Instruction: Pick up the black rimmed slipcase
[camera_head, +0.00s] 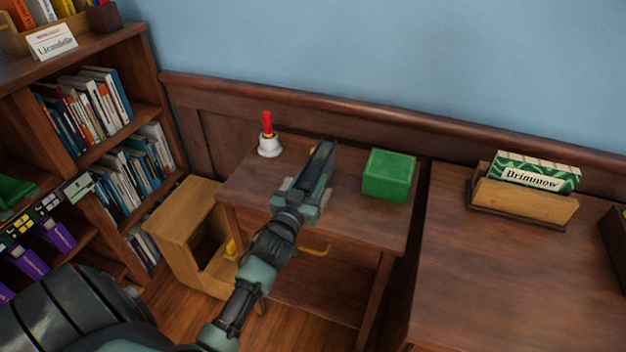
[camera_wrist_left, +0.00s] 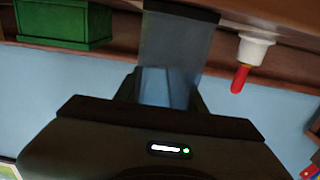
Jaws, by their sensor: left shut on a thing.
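The black rimmed slipcase (camera_head: 320,163) shows in the head view as a narrow dark upright slab, seen nearly edge on, over the small wooden table (camera_head: 245,190). My left gripper (camera_head: 302,194) is shut on its near end. I cannot tell whether the slipcase touches the tabletop. In the left wrist view the slipcase (camera_wrist_left: 180,38) is a grey, dark-edged panel that runs up from the gripper. The fingers hide its near end. My right gripper is not in view.
A green box (camera_head: 388,175) stands right of the slipcase, a white bell with a red handle (camera_head: 268,140) left of it. A bookcase (camera_head: 150,75) stands at the left. A larger table (camera_head: 500,270) at the right holds a wooden card holder (camera_head: 520,203).

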